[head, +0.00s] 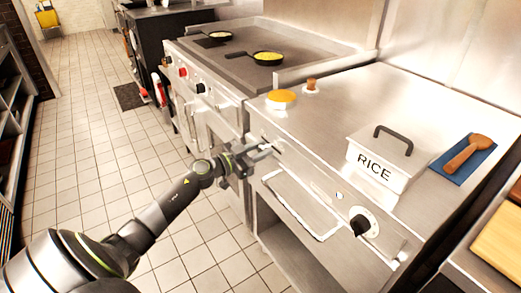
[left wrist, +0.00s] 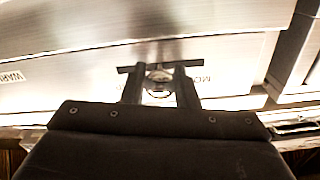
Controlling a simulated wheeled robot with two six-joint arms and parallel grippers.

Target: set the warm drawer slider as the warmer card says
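The warm drawer (head: 300,207) is in the steel counter front, with a long bar handle. My left gripper (head: 262,153) is at the left end of this front, near the counter edge. In the left wrist view, the fingers of my left gripper (left wrist: 158,80) stand apart on both sides of a small round knob (left wrist: 158,75), apparently the slider's. A dark narrow bar runs across at the fingertips. Printed letters show left and right of the fingers, only partly readable. I cannot make out the warmer card. My right gripper is not in view.
A dial (head: 362,222) sits right of the drawer. A griddle with pans (head: 267,58) stands behind.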

